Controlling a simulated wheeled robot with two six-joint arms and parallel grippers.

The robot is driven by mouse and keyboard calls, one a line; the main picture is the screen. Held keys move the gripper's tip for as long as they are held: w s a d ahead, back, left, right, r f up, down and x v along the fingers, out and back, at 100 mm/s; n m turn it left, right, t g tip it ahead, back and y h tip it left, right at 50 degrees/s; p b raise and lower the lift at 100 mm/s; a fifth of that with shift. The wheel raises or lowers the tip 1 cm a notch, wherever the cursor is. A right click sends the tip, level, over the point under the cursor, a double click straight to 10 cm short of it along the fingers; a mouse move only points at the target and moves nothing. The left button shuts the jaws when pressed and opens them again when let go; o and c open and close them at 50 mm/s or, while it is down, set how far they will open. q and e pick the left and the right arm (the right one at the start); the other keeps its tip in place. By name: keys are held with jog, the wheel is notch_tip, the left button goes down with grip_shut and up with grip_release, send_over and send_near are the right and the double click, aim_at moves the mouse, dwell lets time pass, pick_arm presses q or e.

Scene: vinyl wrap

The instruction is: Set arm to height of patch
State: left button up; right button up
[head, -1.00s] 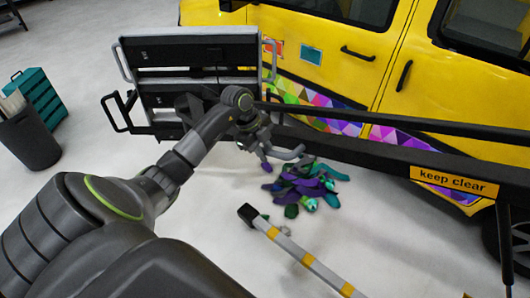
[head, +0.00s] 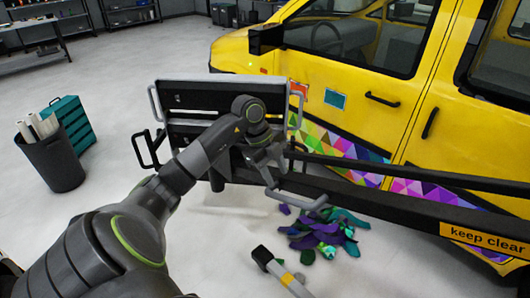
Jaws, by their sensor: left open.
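A small teal patch (head: 335,100) and an orange-red patch (head: 302,94) sit on the side of the yellow van (head: 375,90), behind the front wheel arch area and above a band of coloured triangles (head: 330,145). My left gripper (head: 290,182) is open and empty. In the picture it lies below and left of the patches, in front of the dark rail. My left arm crosses in front of the grey-framed panel (head: 165,100). How far the gripper is from the van is hard to tell. My right gripper is not in view.
A long dark rail (head: 375,200) with a "keep clear" sign (head: 486,238) runs alongside the van. Purple and teal scraps (head: 325,232) lie on the floor near a yellow-and-grey bar (head: 285,275). A bin of rolls (head: 52,163) and teal drawers (head: 72,122) stand left.

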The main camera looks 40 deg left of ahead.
pick_arm(q)
jog(key=b+v, duration=0.2)
jog(key=v, duration=0.6)
jog(key=shift+r, duration=0.4)
jog(key=shift+s+f, duration=0.1)
jog(key=shift+f, duration=0.05)
dwell(0.3)
